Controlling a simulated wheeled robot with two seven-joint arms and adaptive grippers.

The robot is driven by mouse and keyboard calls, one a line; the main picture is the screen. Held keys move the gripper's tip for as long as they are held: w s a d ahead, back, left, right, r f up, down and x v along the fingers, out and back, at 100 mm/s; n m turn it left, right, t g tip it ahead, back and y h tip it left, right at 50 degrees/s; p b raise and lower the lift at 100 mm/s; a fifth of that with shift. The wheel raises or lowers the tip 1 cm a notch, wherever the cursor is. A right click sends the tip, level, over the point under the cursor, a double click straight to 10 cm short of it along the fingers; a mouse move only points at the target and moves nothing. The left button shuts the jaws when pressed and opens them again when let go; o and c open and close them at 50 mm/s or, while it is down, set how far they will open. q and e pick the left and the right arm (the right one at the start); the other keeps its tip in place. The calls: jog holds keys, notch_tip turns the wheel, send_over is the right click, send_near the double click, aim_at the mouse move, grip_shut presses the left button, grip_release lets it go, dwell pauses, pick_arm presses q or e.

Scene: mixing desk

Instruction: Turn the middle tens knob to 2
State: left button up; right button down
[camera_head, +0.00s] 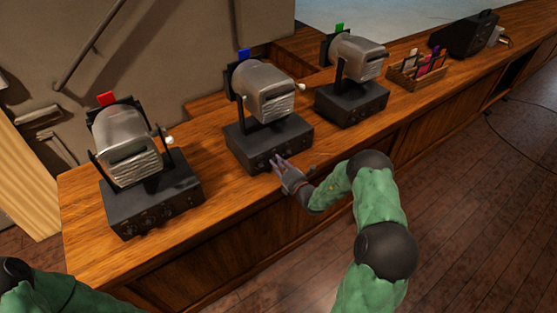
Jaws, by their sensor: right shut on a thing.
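The middle unit is a black box (238,137) with knobs on its front face and a grey lamp (266,92) with a blue tag on top. My right gripper (279,163) is at the front face of this box, shut on a small knob there. The fingers hide the knob, and its setting cannot be read. Another dark knob (259,164) shows just left of the fingers. My left arm (45,293) shows only at the bottom left corner; its gripper is out of view.
A red-tagged lamp box (150,208) stands left and a green-tagged one (352,103) right on the wooden desk (215,215). A small wooden tray (415,82) and a black device (465,35) stand farther right.

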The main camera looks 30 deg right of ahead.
jog(key=shift+s+a+f+m+p, duration=0.1)
jog(key=shift+a+f+m+p, duration=0.1)
jog(key=shift+m+p, duration=0.6)
jog(key=shift+m, duration=0.3)
jog(key=c, duration=1.1)
grip_release()
jog(key=shift+d+r, duration=0.1)
jog(key=s, duration=1.2)
jog(key=shift+d+r, duration=0.2)
jog(key=shift+d, duration=0.1)
